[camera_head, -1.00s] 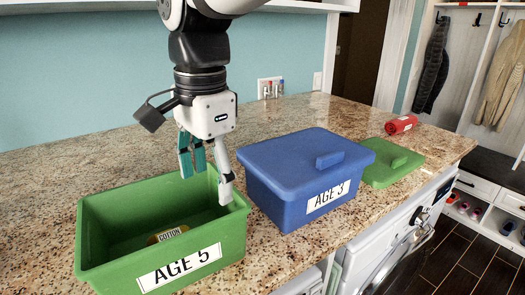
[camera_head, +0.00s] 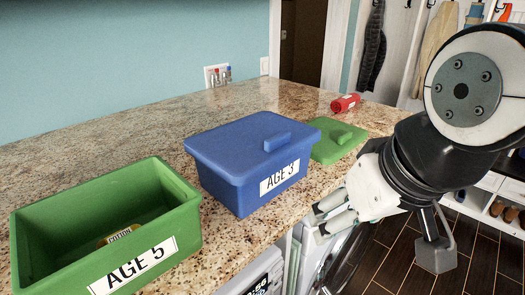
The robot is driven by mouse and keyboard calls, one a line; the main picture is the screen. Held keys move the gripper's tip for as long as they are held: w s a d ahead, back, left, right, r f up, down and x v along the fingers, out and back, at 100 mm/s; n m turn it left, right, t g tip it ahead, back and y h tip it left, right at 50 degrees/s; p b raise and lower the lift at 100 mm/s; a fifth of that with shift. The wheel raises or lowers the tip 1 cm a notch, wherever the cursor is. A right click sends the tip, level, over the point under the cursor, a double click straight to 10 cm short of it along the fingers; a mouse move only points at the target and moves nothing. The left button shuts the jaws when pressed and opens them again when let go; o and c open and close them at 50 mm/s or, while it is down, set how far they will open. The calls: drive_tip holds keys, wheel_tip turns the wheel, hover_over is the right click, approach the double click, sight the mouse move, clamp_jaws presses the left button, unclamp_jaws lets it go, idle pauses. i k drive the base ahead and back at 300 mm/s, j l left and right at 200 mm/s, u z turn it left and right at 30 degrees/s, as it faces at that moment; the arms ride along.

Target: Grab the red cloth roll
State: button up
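The red cloth roll (camera_head: 345,103) lies on the granite counter toward its far right end, just behind the green lid (camera_head: 337,140). It has a pale label. My gripper (camera_head: 318,222) is at the counter's front edge, right of the blue box and nearer the camera than the roll, well apart from it. Its pale fingers point left, and no object shows between them. The fingers overlap in this view, so I cannot tell how far they are parted.
A blue lidded box (camera_head: 222,178) labelled AGE 3 stands mid-counter. An open green bin (camera_head: 190,215) labelled AGE 5 stands at the left, with a COTTON-labelled item (camera_head: 120,236) inside. The counter behind them (camera_head: 130,135) is clear. Washing machines stand below the front edge.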

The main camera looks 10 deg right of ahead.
sight(342, 104)
drive_tip(key=i+l+u, duration=0.1)
drive_tip(key=l, duration=0.4)
drive_tip(key=i+l+u, duration=0.1)
drive_tip(key=i+l, duration=0.2)
drive_tip(key=l, duration=0.2)
drive_tip(key=i+l+u, duration=0.1)
drive_tip(key=l, duration=0.45)
drive_tip(key=i+l+u, duration=0.1)
drive_tip(key=l, duration=0.45)
drive_tip(key=i+l+u, duration=0.1)
drive_tip(key=l, duration=0.45)
drive_tip(key=i+l+u, duration=0.1)
drive_tip(key=i+l, duration=0.15)
drive_tip(key=l, duration=0.3)
drive_tip(key=l+u, duration=0.1)
drive_tip(key=l, duration=0.5)
drive_tip(key=i, duration=0.05)
